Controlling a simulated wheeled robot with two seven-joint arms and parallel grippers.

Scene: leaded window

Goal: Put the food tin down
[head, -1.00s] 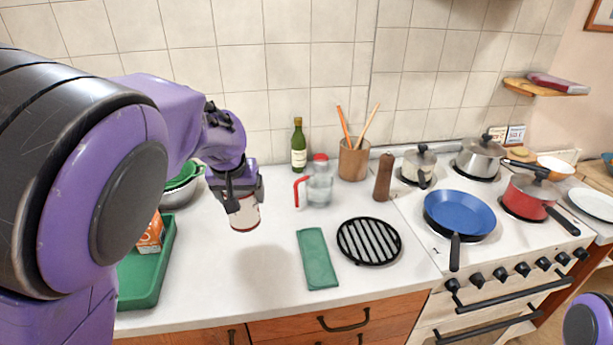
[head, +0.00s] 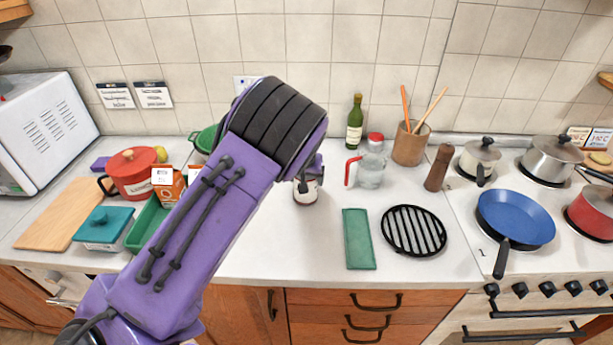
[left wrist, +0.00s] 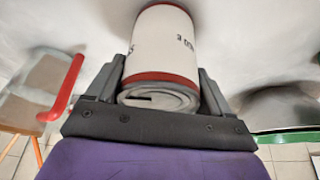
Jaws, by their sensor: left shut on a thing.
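The food tin (head: 305,194) is white with red bands. It is upright at the back part of the counter, left of the glass jug, partly hidden by my left arm. My left gripper (head: 308,178) is around its upper part. In the left wrist view the tin (left wrist: 162,45) sits between the two fingers of the gripper (left wrist: 158,88), which is shut on it. I cannot tell whether its base touches the counter. My right gripper is not in view.
A green cloth (head: 358,239) and black trivet (head: 414,231) lie in front. A green tray (head: 150,221) is on the left. Counter in front of the tin is clear.

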